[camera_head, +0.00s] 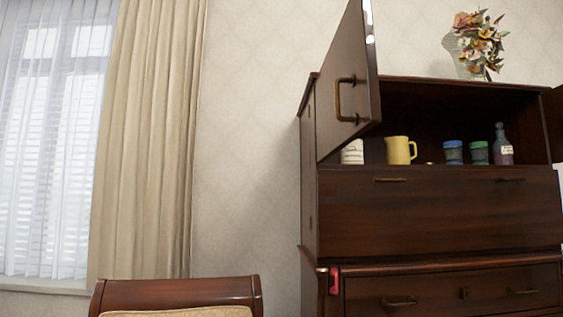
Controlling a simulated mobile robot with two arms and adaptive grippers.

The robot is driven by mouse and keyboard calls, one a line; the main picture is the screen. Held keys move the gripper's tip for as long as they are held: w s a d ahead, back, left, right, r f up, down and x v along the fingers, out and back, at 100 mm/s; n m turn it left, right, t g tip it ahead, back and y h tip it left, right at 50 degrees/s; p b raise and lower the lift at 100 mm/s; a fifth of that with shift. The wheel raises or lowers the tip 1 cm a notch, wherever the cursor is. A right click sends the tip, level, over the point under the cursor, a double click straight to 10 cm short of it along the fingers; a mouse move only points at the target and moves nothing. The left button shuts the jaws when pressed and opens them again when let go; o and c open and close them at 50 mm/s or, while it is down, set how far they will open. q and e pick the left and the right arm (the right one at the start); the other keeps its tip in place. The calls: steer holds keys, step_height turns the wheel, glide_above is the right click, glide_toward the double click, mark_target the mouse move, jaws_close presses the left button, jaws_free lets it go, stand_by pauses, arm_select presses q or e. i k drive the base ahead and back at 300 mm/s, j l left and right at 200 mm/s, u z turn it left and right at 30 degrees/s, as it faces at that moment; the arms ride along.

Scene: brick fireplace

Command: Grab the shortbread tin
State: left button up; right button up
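No item in view is clearly the shortbread tin. A dark wood cabinet (435,215) stands at the right, with its upper compartment open. On its shelf, a white labelled container (352,152) stands at the left, partly hidden by the open left door (347,85); I cannot read its label. A small item (430,163) by the jug is too small to tell. Neither gripper is in view.
The left door juts out toward me. The right door (553,122) is also open at the picture's edge. A flower vase (470,52) stands on top. A small red object (334,281) is at the lower cabinet's left edge. A wooden chair back (177,291) stands at the lower left.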

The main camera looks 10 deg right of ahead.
mark_target(353, 153)
steer(key=i+l+u, duration=0.15)
steer(key=l+u, duration=0.2)
steer(key=i+l+u, duration=0.1)
steer(key=l+u, duration=0.25)
steer(key=l, duration=0.25)
steer(key=l+u, duration=0.35)
steer(key=l, duration=0.15)
